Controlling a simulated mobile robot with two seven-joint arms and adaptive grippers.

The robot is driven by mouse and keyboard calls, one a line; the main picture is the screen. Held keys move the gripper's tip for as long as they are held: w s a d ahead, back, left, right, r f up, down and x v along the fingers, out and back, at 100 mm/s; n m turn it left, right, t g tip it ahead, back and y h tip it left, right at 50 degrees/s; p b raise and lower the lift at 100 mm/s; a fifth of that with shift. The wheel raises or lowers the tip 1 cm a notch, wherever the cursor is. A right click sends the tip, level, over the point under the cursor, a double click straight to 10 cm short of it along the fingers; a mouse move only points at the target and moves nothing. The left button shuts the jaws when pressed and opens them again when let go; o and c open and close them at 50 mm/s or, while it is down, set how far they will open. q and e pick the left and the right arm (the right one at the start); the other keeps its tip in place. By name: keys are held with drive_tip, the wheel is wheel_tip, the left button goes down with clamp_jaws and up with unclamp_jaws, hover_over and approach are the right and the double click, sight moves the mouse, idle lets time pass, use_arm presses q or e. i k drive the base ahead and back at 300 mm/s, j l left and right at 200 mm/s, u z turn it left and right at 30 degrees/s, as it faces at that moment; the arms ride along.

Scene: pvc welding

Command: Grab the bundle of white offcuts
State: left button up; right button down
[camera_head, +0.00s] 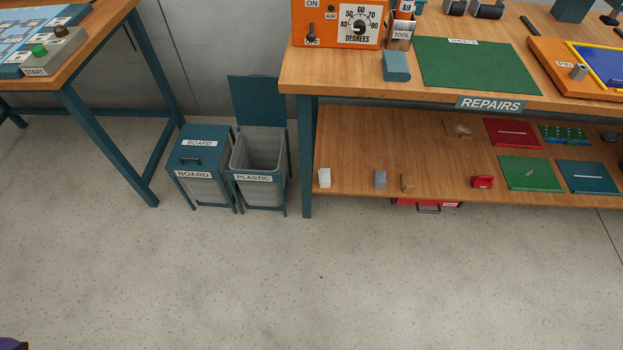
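A small white upright piece (324,178) stands at the left front end of the lower shelf, near the table leg. It is the plainest match for the bundle of white offcuts, but it is too small to make out separate strips. A pale whitish item (461,130) also lies further back on the same shelf, its form unclear. No gripper fingers show. Only a dark and purple part peeks in at the bottom left corner, and I cannot tell what it is.
On the lower shelf (345,150) are a grey block (380,179), a brown piece (408,182), a red item (482,181) and flat coloured panels. An open plastic bin (258,180) and a closed board bin (200,160) stand left of it. The floor in front is clear.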

sight(324, 177)
drive_tip(key=i+l+u, duration=0.15)
drive_tip(key=l, duration=0.15)
drive_tip(key=i+l+u, duration=0.15)
drive_tip(key=l, duration=0.15)
drive_tip(key=i+l+u, duration=0.15)
drive_tip(key=l, duration=0.15)
drive_tip(key=l+u, duration=0.2)
drive_tip(key=l, duration=0.15)
drive_tip(key=i+l+u, duration=0.3)
drive_tip(key=l, duration=0.35)
drive_tip(key=i+l+u, duration=0.15)
drive_tip(key=i+l, duration=0.25)
